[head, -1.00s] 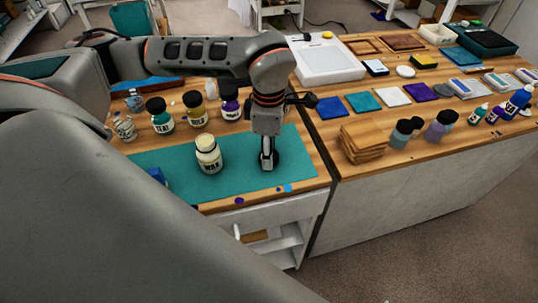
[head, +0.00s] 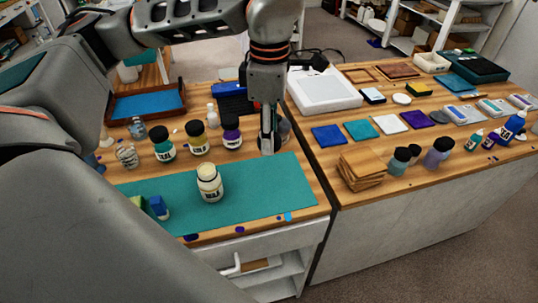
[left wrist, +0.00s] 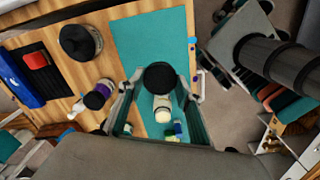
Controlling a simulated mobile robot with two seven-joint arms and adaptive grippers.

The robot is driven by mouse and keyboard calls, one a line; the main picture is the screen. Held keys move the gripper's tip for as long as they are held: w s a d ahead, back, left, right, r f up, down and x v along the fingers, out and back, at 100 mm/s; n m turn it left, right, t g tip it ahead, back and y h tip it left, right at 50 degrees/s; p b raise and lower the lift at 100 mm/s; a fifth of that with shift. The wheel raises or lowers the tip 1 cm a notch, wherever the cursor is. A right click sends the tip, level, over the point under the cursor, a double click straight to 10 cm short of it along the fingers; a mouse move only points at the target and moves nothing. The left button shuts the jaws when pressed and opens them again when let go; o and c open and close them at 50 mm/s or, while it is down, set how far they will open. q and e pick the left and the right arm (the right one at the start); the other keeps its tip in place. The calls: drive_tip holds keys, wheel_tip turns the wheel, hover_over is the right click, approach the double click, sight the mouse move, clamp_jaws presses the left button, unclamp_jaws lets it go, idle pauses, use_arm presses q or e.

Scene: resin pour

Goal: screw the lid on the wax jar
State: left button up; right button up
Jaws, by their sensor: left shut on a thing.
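The wax jar (head: 209,184), pale with a dark label, stands upright on the teal mat (head: 270,188) in the head view. Its cream top shows no lid. My left gripper (head: 267,148) is to the right of and behind the jar, pointing down, apart from it. In the left wrist view the left gripper (left wrist: 160,88) is shut on a round black lid (left wrist: 160,75). The wax jar (left wrist: 162,108) shows beyond the lid there, partly covered by it. In the head view the lid is hard to make out. My right gripper is not seen.
Dark-lidded green (head: 163,143), yellow (head: 197,138) and purple (head: 231,132) jars stand behind the mat. The mat's right part is clear. The right table holds coloured tiles, bottles and a wooden stack (head: 361,170).

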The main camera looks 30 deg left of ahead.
use_arm(q)
drive_tip(key=shift+r, duration=2.3)
drive_tip(key=shift+w+d+f+m, duration=0.1)
drive_tip(key=shift+w+f+m, duration=0.1)
drive_tip(key=shift+f+m, duration=0.5)
drive_tip(key=f+m, duration=0.1)
drive_tip(key=m, duration=0.2)
drive_tip(key=w+f+m, duration=0.1)
drive_tip(key=f+m, duration=0.1)
drive_tip(key=m, duration=0.1)
drive_tip(key=d+f+m, duration=0.1)
drive_tip(key=m, duration=0.1)
drive_tip(key=shift+w+f+m, duration=0.35)
drive_tip(key=shift+m, duration=0.05)
drive_tip(key=shift+w+d+f+m, duration=0.25)
drive_tip(key=shift+f+m, duration=1.05)
drive_tip(key=shift+m, duration=0.9)
drive_tip(key=shift+w+d+f+m, duration=0.2)
drive_tip(key=shift+f+m, duration=1.1)
drive_tip(key=shift+m, duration=0.9)
drive_tip(key=shift+w+d+f+m, duration=0.25)
drive_tip(key=shift+f+m, duration=1.05)
drive_tip(key=shift+m, duration=0.9)
drive_tip(key=shift+d, duration=0.1)
